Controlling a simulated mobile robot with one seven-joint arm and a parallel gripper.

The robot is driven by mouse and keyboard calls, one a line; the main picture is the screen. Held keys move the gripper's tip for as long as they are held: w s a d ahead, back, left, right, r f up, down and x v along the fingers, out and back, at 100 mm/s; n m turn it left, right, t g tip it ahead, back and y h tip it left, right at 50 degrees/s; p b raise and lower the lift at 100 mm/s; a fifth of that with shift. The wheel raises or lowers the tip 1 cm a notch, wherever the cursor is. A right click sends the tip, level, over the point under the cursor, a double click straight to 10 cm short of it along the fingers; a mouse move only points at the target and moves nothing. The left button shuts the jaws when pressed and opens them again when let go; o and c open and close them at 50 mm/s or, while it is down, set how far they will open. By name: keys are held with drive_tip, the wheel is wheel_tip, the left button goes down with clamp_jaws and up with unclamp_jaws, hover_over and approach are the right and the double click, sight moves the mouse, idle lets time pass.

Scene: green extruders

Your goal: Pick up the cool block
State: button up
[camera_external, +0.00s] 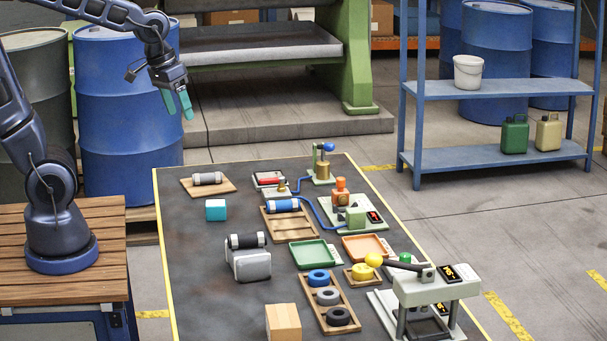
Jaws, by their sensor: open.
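A small cyan cube (215,210), the cool-coloured block, sits on the dark table top (200,275) near its left side. A tan wooden-looking block (283,323) stands at the front of the table. My gripper (178,105) hangs at the upper left with its two teal fingers pointing down. It is open and empty, well above the cyan cube and a little left of it in the picture. Nothing hides the cyan cube.
A grey roller on a wooden board (208,184) lies behind the cyan cube. A metal holder with a black roller (248,260) stands in front and right. Trays, rings and small devices fill the right side. A press with a yellow-knobbed lever (438,288) stands front right. The left front is clear.

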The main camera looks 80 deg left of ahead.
drive_tip(key=w+a+f+n+g, duration=0.2)
drive_tip(key=w+a+f+n, duration=0.4)
drive_tip(key=w+a+f, duration=0.3)
drive_tip(key=n+g, duration=0.1)
drive_tip(key=n, duration=0.5)
hover_over(215, 203)
drive_tip(key=f, duration=1.5)
drive_tip(key=shift+w+a+f, duration=0.2)
drive_tip(key=shift+w+a, duration=0.05)
wheel_tip(215, 203, down, 5)
drive_tip(key=shift+r, duration=0.2)
drive_tip(key=shift+s+d+f, duration=0.15)
drive_tip(key=shift+f, duration=0.85)
drive_tip(key=shift+s+d+f, duration=0.1)
drive_tip(key=shift+d+f, duration=0.05)
drive_tip(key=shift+f, duration=1.55)
drive_tip(key=shift+c, duration=0.5)
drive_tip(key=c, duration=1)
